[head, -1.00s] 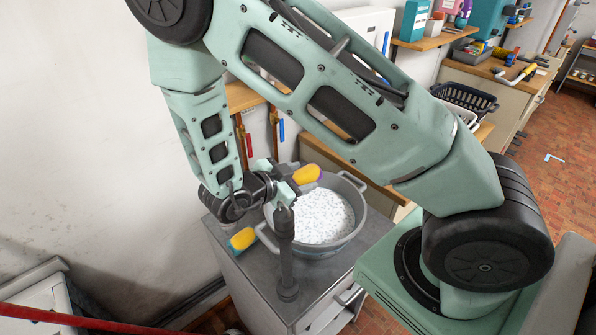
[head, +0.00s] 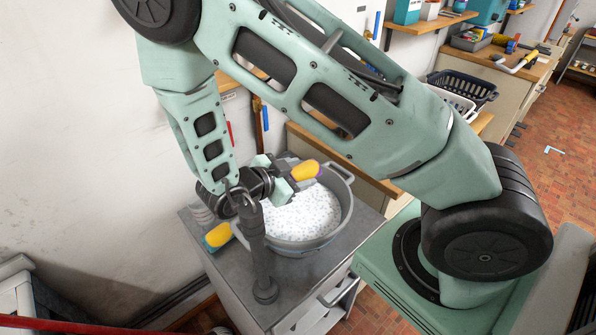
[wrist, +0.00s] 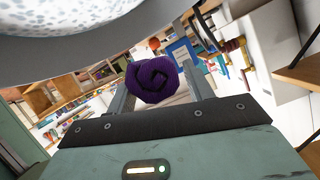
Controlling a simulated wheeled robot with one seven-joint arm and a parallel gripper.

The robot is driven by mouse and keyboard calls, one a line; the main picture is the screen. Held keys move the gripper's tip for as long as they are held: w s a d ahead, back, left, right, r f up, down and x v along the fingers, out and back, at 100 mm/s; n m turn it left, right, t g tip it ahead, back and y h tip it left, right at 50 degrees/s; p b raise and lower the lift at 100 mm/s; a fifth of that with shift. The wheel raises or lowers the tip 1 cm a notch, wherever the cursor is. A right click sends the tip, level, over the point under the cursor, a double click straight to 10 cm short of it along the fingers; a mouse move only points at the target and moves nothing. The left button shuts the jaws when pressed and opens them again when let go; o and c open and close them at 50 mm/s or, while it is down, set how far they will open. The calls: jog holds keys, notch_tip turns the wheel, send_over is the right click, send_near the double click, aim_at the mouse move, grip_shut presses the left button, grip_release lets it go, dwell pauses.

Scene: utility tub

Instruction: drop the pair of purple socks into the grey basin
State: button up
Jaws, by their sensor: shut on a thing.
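My gripper (head: 308,172) is shut on the rolled pair of purple socks (wrist: 152,82), which sits between its two grey fingers in the wrist view. The grey basin (head: 322,241) is round with side handles and stands on a cabinet top, filled with white speckled foam. My gripper is above the basin's far side in the head view. The basin's grey wall (wrist: 110,48) and foam cross the top left of the wrist view.
A dark upright tap (head: 258,250) stands in front of the basin. A yellow and blue sponge (head: 217,236) lies left of it on the grey cabinet top (head: 225,262). A white wall is behind, and a wooden ledge (head: 345,165) runs behind the basin.

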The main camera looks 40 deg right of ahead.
jog(key=shift+f, duration=0.25)
jog(key=o, duration=1)
jog(key=shift+o, duration=0.2)
jog(key=shift+a, duration=0.15)
jog(key=b+v, duration=0.3)
jog(key=v, duration=1.4)
jog(key=shift+a, duration=0.1)
